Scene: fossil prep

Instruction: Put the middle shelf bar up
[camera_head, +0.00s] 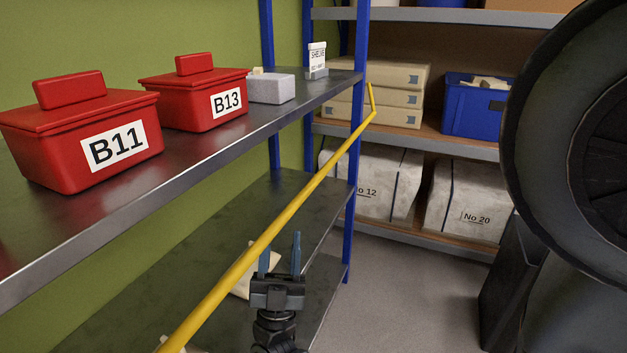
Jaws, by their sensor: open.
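The yellow shelf bar (262,243) runs aslant along the front of the left shelving, below the front edge of the middle shelf (200,151). Its far end, by the blue post, bends upward into a short arm; its near end runs toward the bottom of the picture. My gripper (280,246) is at the lower centre with its two blue fingers pointing up and apart.
Red boxes B11 (72,140) and B13 (190,97), a grey box (270,89) and a small sign (316,58) stand on the middle shelf. Far shelving holds beige boxes (399,109), a blue crate (475,124) and white bundles. A large dark round object (525,130) fills the right. Grey floor (400,300) is clear.

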